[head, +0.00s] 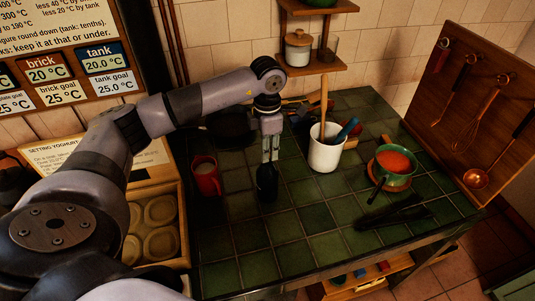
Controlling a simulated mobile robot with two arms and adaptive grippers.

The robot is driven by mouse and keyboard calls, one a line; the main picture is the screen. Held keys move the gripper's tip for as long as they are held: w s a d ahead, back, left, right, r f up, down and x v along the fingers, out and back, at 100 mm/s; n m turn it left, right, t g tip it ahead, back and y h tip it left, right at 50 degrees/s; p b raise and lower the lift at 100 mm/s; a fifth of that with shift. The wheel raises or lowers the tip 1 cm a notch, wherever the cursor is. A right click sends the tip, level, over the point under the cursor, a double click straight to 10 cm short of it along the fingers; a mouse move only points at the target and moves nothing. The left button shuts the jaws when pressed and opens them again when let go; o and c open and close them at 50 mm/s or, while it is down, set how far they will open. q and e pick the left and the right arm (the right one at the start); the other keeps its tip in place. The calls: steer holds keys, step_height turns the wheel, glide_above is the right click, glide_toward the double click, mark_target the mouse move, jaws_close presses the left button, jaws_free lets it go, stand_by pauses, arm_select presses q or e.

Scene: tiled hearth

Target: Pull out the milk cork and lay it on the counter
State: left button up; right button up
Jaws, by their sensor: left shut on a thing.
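My left gripper (269,158) points straight down over the green tiled counter (285,229). Its fingers are shut at the top of a small dark blue upright vessel (267,184), which looks like the milk bottle. What sits between the fingertips is too small to make out; by its place it is the cork. I cannot tell whether it is still in the neck. My right gripper is not in view.
A red mug (206,178) stands left of the vessel. A white crock (325,154) with utensils stands to its right. Further right are a green bowl (394,166) of orange-red soup and a flat dark item (392,214). The front middle tiles are bare.

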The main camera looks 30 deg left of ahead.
arm_select(q)
jaws_close()
steer(key=shift+r, duration=0.4)
stand_by(0.4)
steer(key=shift+r+p, duration=0.7)
steer(key=shift+r, duration=0.2)
steer(key=shift+r+p, duration=1.85)
steer(key=shift+r, duration=1.35)
